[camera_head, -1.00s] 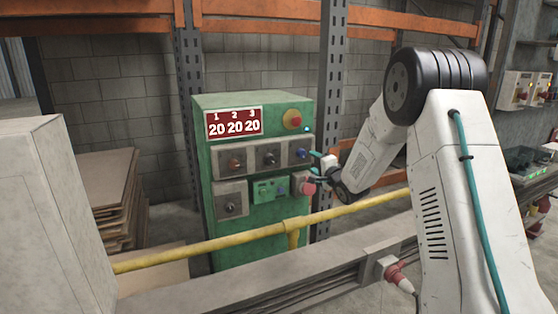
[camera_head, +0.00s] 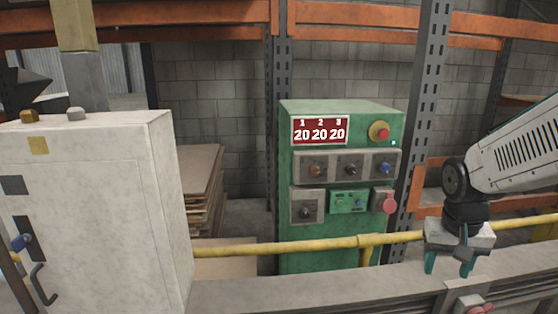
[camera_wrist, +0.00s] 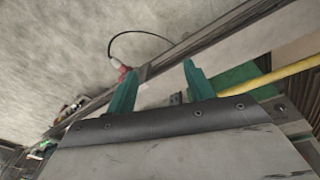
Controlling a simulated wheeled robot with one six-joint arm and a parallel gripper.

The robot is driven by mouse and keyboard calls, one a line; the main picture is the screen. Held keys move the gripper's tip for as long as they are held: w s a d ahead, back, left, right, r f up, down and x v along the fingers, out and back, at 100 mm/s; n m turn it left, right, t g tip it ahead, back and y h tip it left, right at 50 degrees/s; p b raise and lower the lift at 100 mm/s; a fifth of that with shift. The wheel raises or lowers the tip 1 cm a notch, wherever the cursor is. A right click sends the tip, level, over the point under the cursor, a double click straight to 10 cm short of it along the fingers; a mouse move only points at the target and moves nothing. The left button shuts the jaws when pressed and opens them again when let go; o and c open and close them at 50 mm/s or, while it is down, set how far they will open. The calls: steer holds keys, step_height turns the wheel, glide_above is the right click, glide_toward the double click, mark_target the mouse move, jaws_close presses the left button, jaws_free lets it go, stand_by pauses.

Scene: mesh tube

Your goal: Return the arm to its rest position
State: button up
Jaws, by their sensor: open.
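My gripper (camera_head: 450,264) hangs at the right in the head view, its two teal fingers pointing down and apart, with nothing between them. It is to the right of the green control cabinet (camera_head: 342,115) and clear of it. In the wrist view the two teal fingers of my gripper (camera_wrist: 157,85) are spread, over a grey rail (camera_wrist: 195,50) and the floor. My white arm link (camera_head: 520,155) enters from the right edge of the head view. The upper part of the arm is out of view.
A yellow pipe (camera_head: 290,248) runs in front of the green cabinet, above a grey rail (camera_head: 240,297). A white cabinet (camera_head: 110,200) stands at the left. A steel rack post (camera_head: 424,110) rises behind my gripper. Stacked boards (camera_head: 200,190) stand further back.

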steer(key=s+a+r+n, duration=0.1)
steer(key=s+a+r, duration=0.1)
steer(key=s, duration=0.4)
steer(key=s+a+r+n, duration=0.1)
steer(key=s+a+r, duration=0.2)
steer(key=s, duration=0.3)
steer(key=s+a+r+n+y, duration=0.1)
steer(key=s+a+r, duration=0.1)
steer(key=s, duration=0.4)
steer(key=shift+s+a+r, duration=0.25)
steer(key=shift+a+r, duration=0.1)
steer(key=shift+r, duration=0.05)
stand_by(0.5)
